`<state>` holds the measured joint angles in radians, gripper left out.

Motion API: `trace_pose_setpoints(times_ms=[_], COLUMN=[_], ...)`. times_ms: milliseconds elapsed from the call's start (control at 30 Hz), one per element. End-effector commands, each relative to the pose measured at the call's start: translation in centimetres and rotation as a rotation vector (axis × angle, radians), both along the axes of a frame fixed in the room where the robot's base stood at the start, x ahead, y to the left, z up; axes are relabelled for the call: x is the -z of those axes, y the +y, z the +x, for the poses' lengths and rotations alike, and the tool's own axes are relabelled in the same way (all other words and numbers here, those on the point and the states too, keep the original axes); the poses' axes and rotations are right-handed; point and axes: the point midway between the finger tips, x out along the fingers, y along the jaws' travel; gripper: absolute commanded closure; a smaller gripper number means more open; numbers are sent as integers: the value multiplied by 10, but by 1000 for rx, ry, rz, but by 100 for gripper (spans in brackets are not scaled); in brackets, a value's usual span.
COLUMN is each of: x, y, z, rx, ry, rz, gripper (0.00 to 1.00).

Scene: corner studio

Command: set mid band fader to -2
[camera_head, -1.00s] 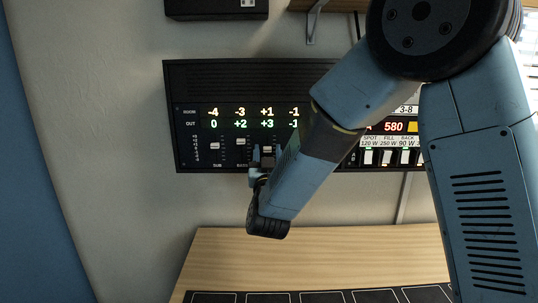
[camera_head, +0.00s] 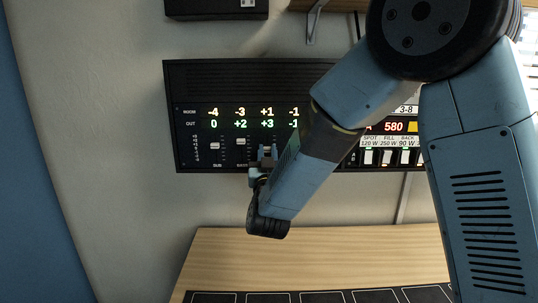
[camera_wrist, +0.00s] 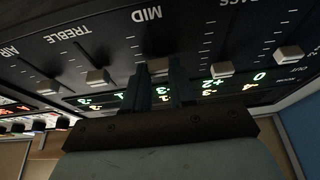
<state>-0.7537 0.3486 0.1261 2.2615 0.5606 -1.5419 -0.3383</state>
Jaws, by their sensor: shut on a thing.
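The mid band fader cap (camera_wrist: 158,66) is a small pale block in the slot below the MID label in the wrist view, which shows the panel upside down. My gripper (camera_wrist: 159,72) has its two dark fingers on either side of this cap and is shut on it. In the head view my gripper (camera_head: 267,152) is at the third fader column of the black panel (camera_head: 235,80) and mostly hides the cap. Above that column the ROOM readout shows +1 and the OUT readout (camera_head: 267,124) shows +3.
The sub fader (camera_head: 215,146) and bass fader (camera_head: 241,142) stand close to the left of my gripper. In the wrist view the treble fader (camera_wrist: 97,77) is on the other side. A switch panel (camera_head: 390,145) is to the right. A wooden desk (camera_head: 320,255) lies below.

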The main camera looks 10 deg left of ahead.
Motion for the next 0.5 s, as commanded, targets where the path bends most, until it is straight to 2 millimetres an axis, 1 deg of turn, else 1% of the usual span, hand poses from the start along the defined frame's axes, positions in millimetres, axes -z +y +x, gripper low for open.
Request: trace_pose_setpoints(times_ms=[233,400,500], x=[3,19,25], y=[0,0,-1], z=[0,1,0], rx=[1,2,2], ry=[1,1,2], rz=[-1,-3,-2], gripper=[100,100,100])
